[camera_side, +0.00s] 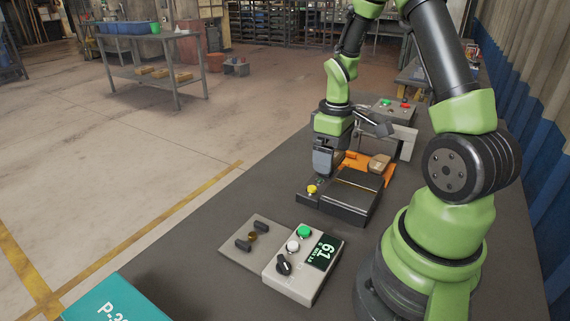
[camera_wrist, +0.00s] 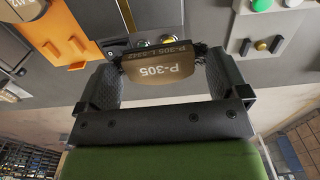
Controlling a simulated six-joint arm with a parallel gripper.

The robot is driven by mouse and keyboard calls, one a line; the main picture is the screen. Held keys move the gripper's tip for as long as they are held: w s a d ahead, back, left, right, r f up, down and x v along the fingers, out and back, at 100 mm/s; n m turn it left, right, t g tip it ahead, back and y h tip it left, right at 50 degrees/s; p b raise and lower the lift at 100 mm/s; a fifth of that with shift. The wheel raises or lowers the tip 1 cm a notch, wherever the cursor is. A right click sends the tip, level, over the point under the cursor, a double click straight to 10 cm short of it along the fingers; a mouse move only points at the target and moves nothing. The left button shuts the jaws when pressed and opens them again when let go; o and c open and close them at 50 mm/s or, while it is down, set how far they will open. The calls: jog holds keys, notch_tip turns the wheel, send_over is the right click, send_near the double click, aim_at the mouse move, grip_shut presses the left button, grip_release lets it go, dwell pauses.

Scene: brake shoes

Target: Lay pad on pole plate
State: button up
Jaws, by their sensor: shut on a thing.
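My gripper (camera_wrist: 163,78) is shut on a brown pad (camera_wrist: 165,66) marked P-305, held between both fingers in the wrist view. In the side view my gripper (camera_side: 322,175) is low beside the black unit, and the held pad cannot be made out there. The grey plate with two black blocks and a brass disc, apparently the pole plate (camera_side: 234,242), lies at the front of the bench. It also shows at the upper right of the wrist view (camera_wrist: 242,22). No pad lies on it. The held pad is apart from it.
A control box (camera_side: 296,279) with buttons, a knob and a lit display adjoins the plate. A black unit (camera_side: 352,203) with a yellow button stands behind it. An orange holder (camera_side: 356,160) carries another brown pad (camera_side: 380,162). A teal P-marked box (camera_side: 115,303) is front left.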

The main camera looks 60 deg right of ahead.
send_over(355, 186)
jog(key=shift+f, duration=3.2)
jog(key=shift+f, duration=0.35)
jog(key=o, duration=0.8)
jog(key=shift+c, duration=0.2)
jog(key=shift+r, duration=0.1)
